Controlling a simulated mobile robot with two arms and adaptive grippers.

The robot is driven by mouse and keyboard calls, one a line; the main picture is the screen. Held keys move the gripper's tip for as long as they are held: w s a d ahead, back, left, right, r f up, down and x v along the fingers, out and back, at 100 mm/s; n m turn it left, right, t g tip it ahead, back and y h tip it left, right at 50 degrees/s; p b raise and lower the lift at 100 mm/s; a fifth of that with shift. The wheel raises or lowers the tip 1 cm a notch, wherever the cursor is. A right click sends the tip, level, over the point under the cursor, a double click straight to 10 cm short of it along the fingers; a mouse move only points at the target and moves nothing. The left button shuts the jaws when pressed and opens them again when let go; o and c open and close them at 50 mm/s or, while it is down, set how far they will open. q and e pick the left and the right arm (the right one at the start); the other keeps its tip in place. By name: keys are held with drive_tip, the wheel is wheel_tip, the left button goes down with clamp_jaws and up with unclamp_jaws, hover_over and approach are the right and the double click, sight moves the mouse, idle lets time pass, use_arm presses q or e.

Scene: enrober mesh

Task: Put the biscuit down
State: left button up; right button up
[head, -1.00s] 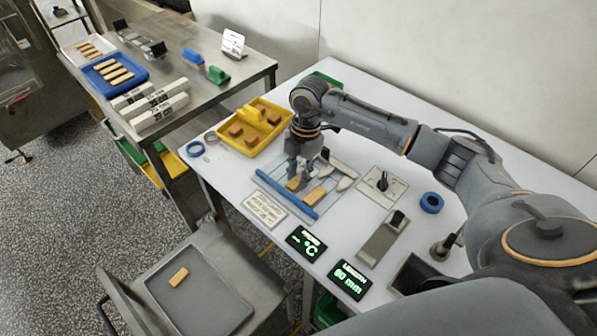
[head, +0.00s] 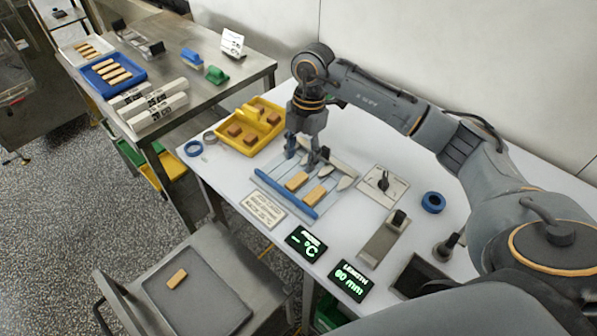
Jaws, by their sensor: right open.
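Two tan biscuits lie on the blue-railed mesh rack on the white table: one biscuit (head: 297,181) towards the back left and another biscuit (head: 314,196) at the front right. The rack (head: 283,200) has a blue bar along its front. My right gripper (head: 307,158) is open and empty, fingers pointing down, above and behind the back biscuit and apart from it. Its arm comes in from the right. A third biscuit (head: 177,279) lies alone on the grey tray (head: 205,298) at the lower left. My left gripper is not in view.
A yellow tray (head: 262,146) with brown blocks stands behind the rack. A plate with a black knob (head: 383,185), a blue ring (head: 432,203) and two black displays (head: 349,280) are nearby. A blue tray (head: 101,84) holds several biscuits.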

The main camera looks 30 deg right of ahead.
sight(303, 175)
wheel_tip(303, 175, up, 6)
drive_tip(key=shift+w+d+b, duration=0.15)
drive_tip(key=shift+d+b, duration=0.25)
drive_tip(key=shift+b, duration=0.05)
